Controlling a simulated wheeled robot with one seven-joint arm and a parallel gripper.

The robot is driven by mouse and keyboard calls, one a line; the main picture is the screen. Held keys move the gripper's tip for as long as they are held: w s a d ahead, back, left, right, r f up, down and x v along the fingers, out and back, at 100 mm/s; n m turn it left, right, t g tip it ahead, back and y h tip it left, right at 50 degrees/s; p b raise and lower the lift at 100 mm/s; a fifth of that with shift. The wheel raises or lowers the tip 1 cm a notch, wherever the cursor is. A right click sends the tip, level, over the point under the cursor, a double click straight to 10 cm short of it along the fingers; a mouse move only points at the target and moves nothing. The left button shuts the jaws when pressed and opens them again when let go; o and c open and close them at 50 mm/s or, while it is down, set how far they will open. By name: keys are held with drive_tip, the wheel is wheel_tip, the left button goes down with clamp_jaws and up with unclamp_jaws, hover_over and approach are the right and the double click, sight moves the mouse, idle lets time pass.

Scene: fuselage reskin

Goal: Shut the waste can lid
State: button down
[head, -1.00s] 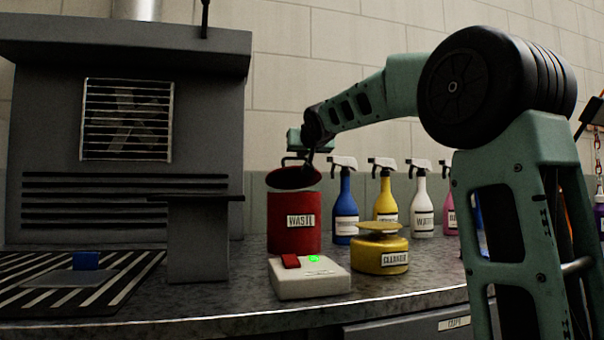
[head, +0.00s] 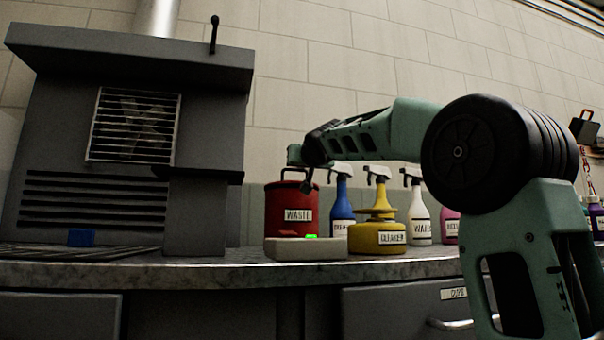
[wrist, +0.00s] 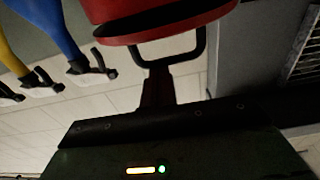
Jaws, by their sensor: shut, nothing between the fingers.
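The red waste can (head: 276,218) stands on the counter with its label facing me. Its lid (head: 285,184) now lies on the can's top and looks level and down; any small gap at the rim is too fine to tell. The black loop handle (head: 296,170) stands up from the lid. My gripper (head: 308,186) is shut and empty, at the right side of the lid. The wrist view shows the red lid (wrist: 180,22) close up, with the handle (wrist: 201,50) beside my closed fingers (wrist: 157,85); whether they touch is unclear.
A white switch box (head: 300,250) and a yellow cleaner tin (head: 377,242) stand in front of and beside the can. Several spray bottles, including a blue one (head: 342,208), stand behind to the right. A grey vented unit (head: 60,200) is at left.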

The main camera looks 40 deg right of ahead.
drive_tip(key=shift+s+a+f+b, duration=0.1)
drive_tip(key=shift+f+b, duration=0.5)
drive_tip(key=shift+b, duration=0.25)
drive_tip(key=shift+s+f, duration=0.1)
